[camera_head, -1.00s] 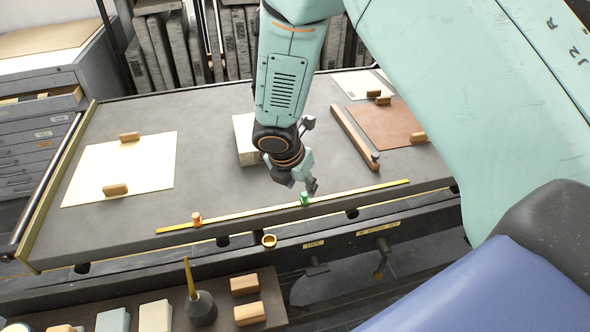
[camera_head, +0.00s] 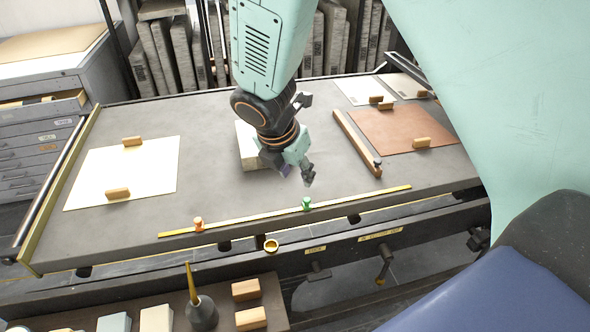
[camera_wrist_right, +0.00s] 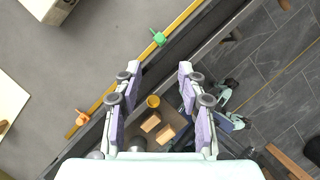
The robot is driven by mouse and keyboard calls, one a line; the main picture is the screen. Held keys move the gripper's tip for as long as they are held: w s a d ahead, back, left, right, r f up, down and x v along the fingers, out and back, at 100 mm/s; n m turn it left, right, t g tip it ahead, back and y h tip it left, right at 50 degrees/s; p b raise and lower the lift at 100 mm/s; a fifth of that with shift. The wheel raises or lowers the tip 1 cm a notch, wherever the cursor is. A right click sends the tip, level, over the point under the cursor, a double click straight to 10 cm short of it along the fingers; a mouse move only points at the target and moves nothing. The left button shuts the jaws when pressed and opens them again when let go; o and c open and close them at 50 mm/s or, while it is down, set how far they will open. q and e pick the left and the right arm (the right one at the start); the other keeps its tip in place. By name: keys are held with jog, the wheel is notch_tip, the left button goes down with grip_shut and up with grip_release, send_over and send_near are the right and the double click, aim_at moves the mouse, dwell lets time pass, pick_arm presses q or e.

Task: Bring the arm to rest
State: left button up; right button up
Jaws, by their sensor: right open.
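My right arm reaches down from the top middle of the head view. Its gripper (camera_head: 300,172) hangs over the grey table, above and behind the yellow strip, with its jaws apart and nothing between them. In the right wrist view the two lilac-padded fingers (camera_wrist_right: 157,85) stand wide apart. Past them show the table's front edge and the lower bench. My left gripper is not in view.
The table (camera_head: 215,190) carries a yellow strip (camera_head: 260,217) with an orange marker (camera_head: 198,224) and a green marker (camera_head: 306,203). A pale block (camera_head: 247,147) sits behind the gripper. A wooden bar (camera_head: 357,143) and brown sheet (camera_head: 400,130) lie right. A brass ring (camera_head: 271,245) is at the front edge.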

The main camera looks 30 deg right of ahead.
dwell(0.3)
jog(key=s+a+f+m+t+y, duration=0.1)
jog(key=s+a+f+m+y, duration=0.15)
jog(key=f+m, duration=0.5)
jog(key=s+a+f+m+t+y, duration=0.1)
jog(key=s+a+f+m+y, duration=0.2)
jog(key=m, duration=0.7)
jog(key=s+d+f+m+g+h, duration=0.1)
jog(key=s+f, duration=0.5)
jog(key=s, duration=0.6)
jog(key=s+d+f+m+g, duration=0.3)
jog(key=s+f+m, duration=0.3)
jog(key=s, duration=0.6)
jog(key=shift+s+f+h, duration=0.15)
jog(key=shift+f+h, duration=0.05)
jog(key=shift+h, duration=0.15)
